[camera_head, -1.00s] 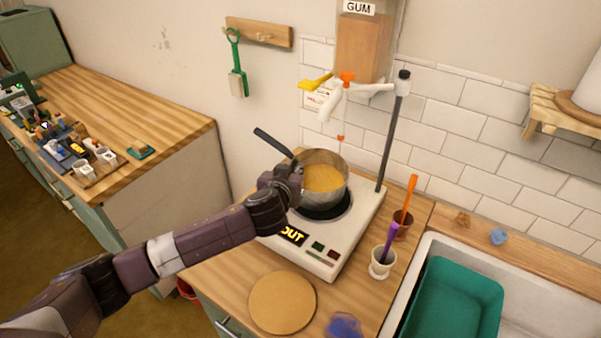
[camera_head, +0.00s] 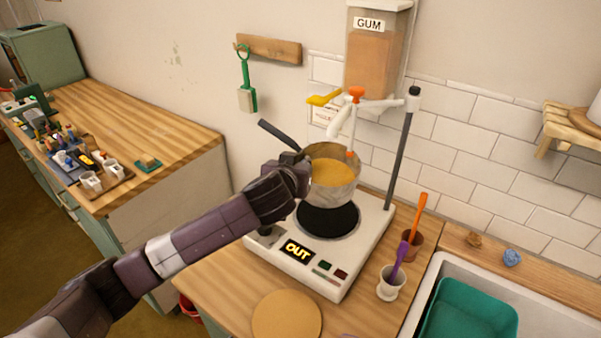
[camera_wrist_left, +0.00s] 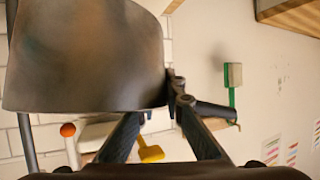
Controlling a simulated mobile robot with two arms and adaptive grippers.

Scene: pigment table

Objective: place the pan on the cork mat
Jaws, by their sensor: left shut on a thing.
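The metal pan (camera_head: 336,190) holds an orange-yellow content and hangs above the hot plate's black burner (camera_head: 328,218), apart from it. My left gripper (camera_head: 301,165) is shut on the pan at its left side, near the base of the dark handle (camera_head: 279,134). In the left wrist view the pan's wall (camera_wrist_left: 90,55) fills the upper left, with the gripper fingers (camera_wrist_left: 172,105) at its edge. The round cork mat (camera_head: 287,316) lies bare on the wooden counter in front of the hot plate, cut by the bottom edge. My right gripper is not in view.
The white hot plate (camera_head: 330,280) shows "OUT". A stand rod (camera_head: 402,150) with a valve arm rises behind it, under the gum dispenser (camera_head: 375,65). Right of it are a white cup (camera_head: 391,284), a brown cup (camera_head: 412,244) and a sink with a green tub (camera_head: 470,312).

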